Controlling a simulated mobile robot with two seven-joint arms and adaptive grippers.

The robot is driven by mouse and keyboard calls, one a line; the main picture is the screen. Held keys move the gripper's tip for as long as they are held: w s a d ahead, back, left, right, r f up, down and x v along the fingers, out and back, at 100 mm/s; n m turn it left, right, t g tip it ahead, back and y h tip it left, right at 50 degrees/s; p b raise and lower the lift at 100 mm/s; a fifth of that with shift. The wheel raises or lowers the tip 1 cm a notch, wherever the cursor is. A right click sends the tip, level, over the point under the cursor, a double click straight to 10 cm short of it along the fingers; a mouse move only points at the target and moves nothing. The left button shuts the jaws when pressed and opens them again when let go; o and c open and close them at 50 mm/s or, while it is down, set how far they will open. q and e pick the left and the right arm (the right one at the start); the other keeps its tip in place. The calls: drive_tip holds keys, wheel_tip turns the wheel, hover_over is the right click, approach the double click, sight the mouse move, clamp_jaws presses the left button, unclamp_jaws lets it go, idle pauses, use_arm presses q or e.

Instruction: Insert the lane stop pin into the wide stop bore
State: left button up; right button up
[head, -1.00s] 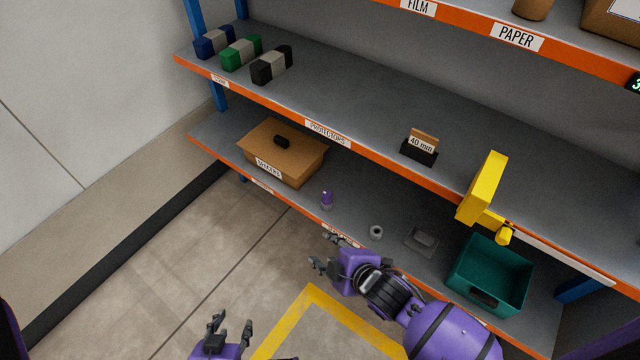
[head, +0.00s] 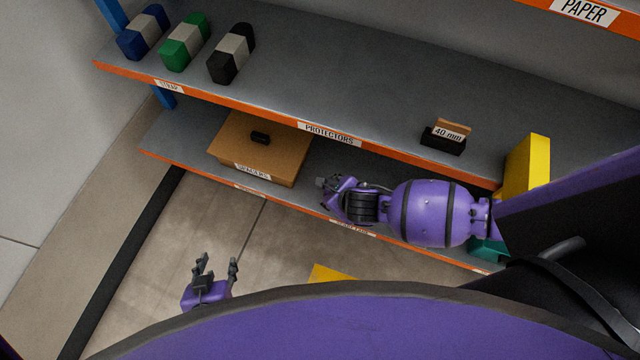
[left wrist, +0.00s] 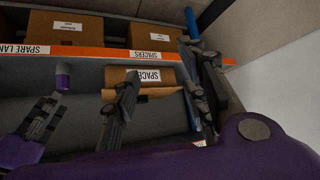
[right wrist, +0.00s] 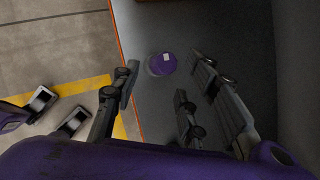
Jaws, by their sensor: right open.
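The lane stop pin, a short purple cylinder with a small white mark, shows in the right wrist view (right wrist: 162,64) ahead of my right gripper (right wrist: 160,78). It stands on the grey shelf; the open fingers lie on both sides of the line to it, not visibly touching it. The left wrist view shows the pin (left wrist: 63,76) just past the right fingertips. In the head view my right gripper (head: 328,184) is over the lower shelf and the pin is hidden. My left gripper (head: 217,262) is open and empty over the floor. I cannot make out the wide stop bore.
A cardboard spacers box (head: 235,160) stands left of my right gripper on the lower shelf. The upper shelf edge (head: 270,120) runs above the right arm. A yellow fixture (head: 527,165) and a mostly hidden teal bin (head: 488,250) are at right.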

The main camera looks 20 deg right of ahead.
drive_tip(key=shift+n, duration=0.5)
drive_tip(key=x, duration=0.4)
drive_tip(key=s+b+x, duration=0.1)
drive_tip(key=x, duration=0.1)
drive_tip(key=shift+w+d+f, duration=0.1)
drive_tip(key=shift+d+f, duration=0.15)
drive_tip(key=shift+f, duration=0.15)
drive_tip(key=shift+w+f, duration=0.3)
use_arm(q)
drive_tip(key=shift+s+d+f, duration=0.1)
drive_tip(key=shift+s+f, duration=0.15)
drive_tip(key=shift+s, duration=0.4)
drive_tip(key=shift+s+f, duration=0.25)
drive_tip(key=shift+s, duration=0.35)
drive_tip(key=shift+s, duration=0.1)
use_arm(e)
drive_tip(key=shift+r, duration=0.1)
drive_tip(key=c, duration=0.6)
use_arm(q)
drive_tip(key=shift+s+f, duration=0.25)
drive_tip(key=shift+s, duration=0.1)
use_arm(e)
drive_tip(key=shift+s, duration=0.1)
clamp_jaws()
